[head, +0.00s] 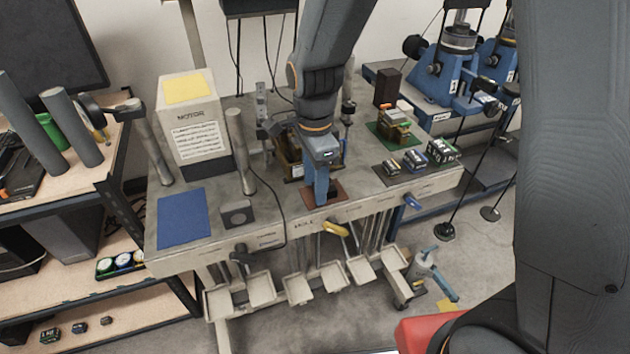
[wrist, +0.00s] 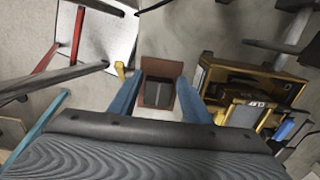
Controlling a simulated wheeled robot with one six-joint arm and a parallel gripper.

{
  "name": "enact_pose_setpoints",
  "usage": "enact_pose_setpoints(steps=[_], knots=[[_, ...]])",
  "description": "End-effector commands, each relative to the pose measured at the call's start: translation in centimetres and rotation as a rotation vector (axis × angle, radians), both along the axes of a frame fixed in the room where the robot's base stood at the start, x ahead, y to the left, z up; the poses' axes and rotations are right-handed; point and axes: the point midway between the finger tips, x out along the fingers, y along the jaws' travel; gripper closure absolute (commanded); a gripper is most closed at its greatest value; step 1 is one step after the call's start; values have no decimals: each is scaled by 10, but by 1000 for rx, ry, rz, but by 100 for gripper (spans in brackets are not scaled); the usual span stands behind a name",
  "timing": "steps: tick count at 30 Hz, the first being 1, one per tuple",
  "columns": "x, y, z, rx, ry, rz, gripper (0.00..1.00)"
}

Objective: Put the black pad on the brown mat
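The brown mat (head: 338,191) lies near the front edge of the workbench, and it also shows in the wrist view (wrist: 163,67). The black pad (wrist: 160,103) shows in the wrist view over the near part of the mat, between my two fingers. It appears to rest on the mat, though its underside is hidden. My gripper (head: 320,194) points down at the mat with its blue fingers low over it. In the wrist view my gripper (wrist: 160,78) is open, with a finger on each side of the pad and a small gap. The pad is hidden in the head view.
A blue mat (head: 184,218) and a MOTOR box (head: 194,125) are at the left. A wooden box (head: 291,165) stands just behind my gripper. A green mat (head: 385,138) and several small packs (head: 415,160) are at the right. Bench handles (head: 335,228) stick out below the front edge.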

Motion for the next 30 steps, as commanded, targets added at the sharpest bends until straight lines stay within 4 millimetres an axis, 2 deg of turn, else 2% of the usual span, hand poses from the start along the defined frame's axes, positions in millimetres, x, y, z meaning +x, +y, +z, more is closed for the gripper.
enact_pose_setpoints(steps=[8,13,17,27,30], knots=[[0,0,1,0,0,0,57],[1,0,13,1,-4,0,57],[2,1,33,2,-6,0,57],[2,1,97,1,-5,0,57],[2,1,110,1,-4,0,57]])
